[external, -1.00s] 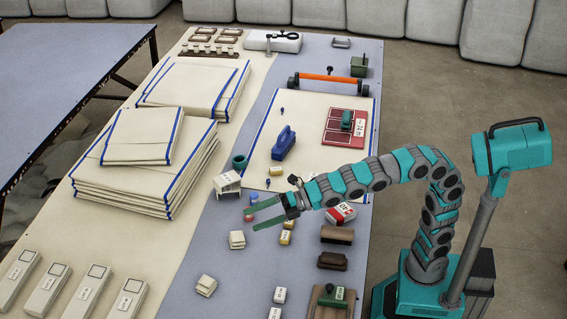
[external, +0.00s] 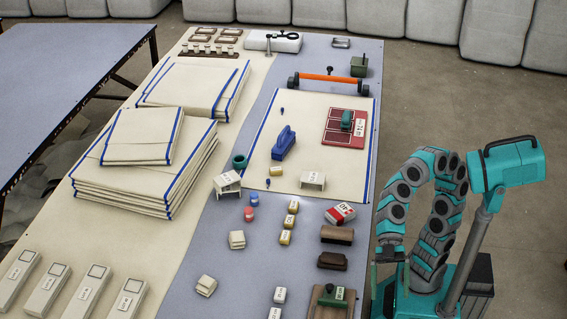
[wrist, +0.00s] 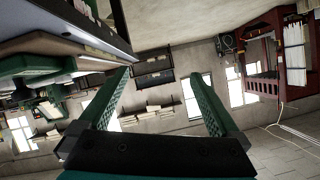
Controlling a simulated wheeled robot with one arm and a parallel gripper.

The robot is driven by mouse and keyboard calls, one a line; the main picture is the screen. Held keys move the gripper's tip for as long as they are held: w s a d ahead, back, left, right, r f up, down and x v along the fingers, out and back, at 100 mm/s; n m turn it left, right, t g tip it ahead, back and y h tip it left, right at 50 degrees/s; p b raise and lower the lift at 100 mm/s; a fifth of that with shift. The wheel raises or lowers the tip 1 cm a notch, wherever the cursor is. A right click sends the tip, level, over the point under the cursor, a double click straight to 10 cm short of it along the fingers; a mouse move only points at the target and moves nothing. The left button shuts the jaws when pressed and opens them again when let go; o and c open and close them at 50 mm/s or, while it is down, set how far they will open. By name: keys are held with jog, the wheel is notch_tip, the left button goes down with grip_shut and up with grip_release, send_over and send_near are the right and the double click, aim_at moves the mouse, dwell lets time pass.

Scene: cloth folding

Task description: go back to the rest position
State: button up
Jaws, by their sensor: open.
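My gripper (wrist: 165,100) is open, with its two green fingers spread apart and nothing between them in the wrist view. In the external view my arm is folded back close to its base at the right, beyond the table's right edge. The gripper end (external: 388,262) hangs low there, and its fingers are mostly hidden or too small to make out. The wrist view looks out over the room, tilted, with the table's side at the upper left.
The work table (external: 225,285) holds folded cloth stacks (external: 135,190), a flat cloth (external: 300,110) with a blue iron-like tool (external: 284,143), a red board (external: 340,138), and several small blocks and bottles. A brown-and-green stamp board (external: 328,300) lies near the arm's side.

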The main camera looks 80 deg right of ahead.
jog(key=s+d+f+m+h+p, duration=0.2)
jog(key=d+f+m+h+p, duration=0.3)
jog(key=d+f, duration=0.55)
jog(key=s+d+f+m+h+p, duration=0.1)
jog(key=d+f+m+h, duration=0.1)
jog(key=d+f+m, duration=0.9)
jog(key=d+r+h+p, duration=0.2)
jog(key=d+h+p, duration=0.2)
jog(key=d, duration=1.6)
jog(key=shift+s+d+r+g+h+p, duration=0.25)
jog(key=shift+s+h+p, duration=0.2)
jog(key=shift+h, duration=0.35)
